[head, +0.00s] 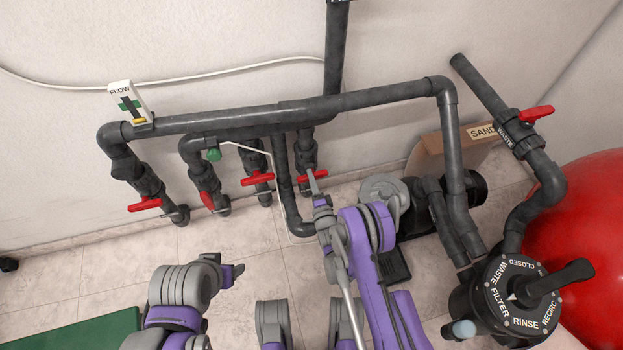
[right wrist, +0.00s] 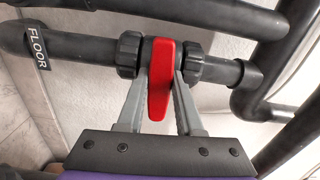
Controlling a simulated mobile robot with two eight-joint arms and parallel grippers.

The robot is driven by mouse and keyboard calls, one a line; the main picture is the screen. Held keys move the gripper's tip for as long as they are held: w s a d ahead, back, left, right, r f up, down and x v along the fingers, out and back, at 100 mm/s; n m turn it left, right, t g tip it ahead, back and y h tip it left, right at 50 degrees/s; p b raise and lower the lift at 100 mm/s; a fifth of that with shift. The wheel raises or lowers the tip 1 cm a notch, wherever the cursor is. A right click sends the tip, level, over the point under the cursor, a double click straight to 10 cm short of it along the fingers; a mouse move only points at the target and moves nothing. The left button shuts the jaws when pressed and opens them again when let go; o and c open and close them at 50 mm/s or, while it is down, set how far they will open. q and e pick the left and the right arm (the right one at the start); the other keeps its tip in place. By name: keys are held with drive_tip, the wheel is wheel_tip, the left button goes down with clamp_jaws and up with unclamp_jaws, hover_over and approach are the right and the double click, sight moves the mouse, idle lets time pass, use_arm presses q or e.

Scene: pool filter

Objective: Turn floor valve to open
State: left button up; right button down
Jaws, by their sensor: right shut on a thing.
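The floor valve has a red handle (head: 312,177) on a dark grey vertical pipe near the wall. In the right wrist view a FLOOR label (right wrist: 38,46) is on the same pipe, and the red handle (right wrist: 161,80) lies crosswise to that pipe. My right gripper (head: 315,188) is at this handle. In the right wrist view its two grey fingers (right wrist: 160,105) are on either side of the handle, shut on it. My left gripper (head: 232,272) is low over the floor, away from the valves; its jaw opening is unclear.
Other red-handled valves (head: 145,204) (head: 258,179) stand to the left on neighbouring pipes. A pump (head: 385,195) and a filter head (head: 515,295) are at right, beside a red tank (head: 590,225).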

drive_tip(key=n, duration=0.4)
drive_tip(key=shift+f, duration=0.1)
drive_tip(key=n, duration=0.9)
drive_tip(key=shift+w+d+f, duration=0.1)
drive_tip(key=shift+d+f, duration=0.05)
drive_tip(key=shift+d, duration=0.05)
drive_tip(key=shift+d+n, duration=0.15)
drive_tip(key=shift+n, duration=1.85)
drive_tip(key=c, duration=0.6)
unclamp_jaws()
drive_tip(key=shift+o, duration=0.2)
